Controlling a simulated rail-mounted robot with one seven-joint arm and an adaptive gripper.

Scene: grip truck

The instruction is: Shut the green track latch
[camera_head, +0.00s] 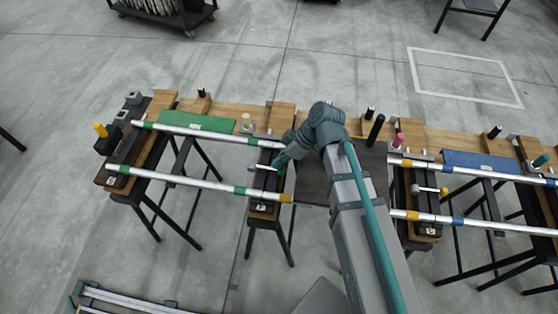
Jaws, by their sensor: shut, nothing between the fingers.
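The green-marked track (185,184) is a pair of silver rails with green bands, lying across stands on the left. A green plate (205,122) lies behind it. At its right end is a dark latch block (262,190) with a small silver bar (262,167) sticking out to the left. My gripper (277,164) is shut and empty, its tips right at this block beside the silver bar. I cannot tell whether they touch. My wrist and the gripper hide part of the latch, so its open or shut state is unclear.
A blue-marked track (485,222) lies on the right, with a similar latch with a yellow knob (443,190). A yellow knob (100,130) stands at the far left end.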

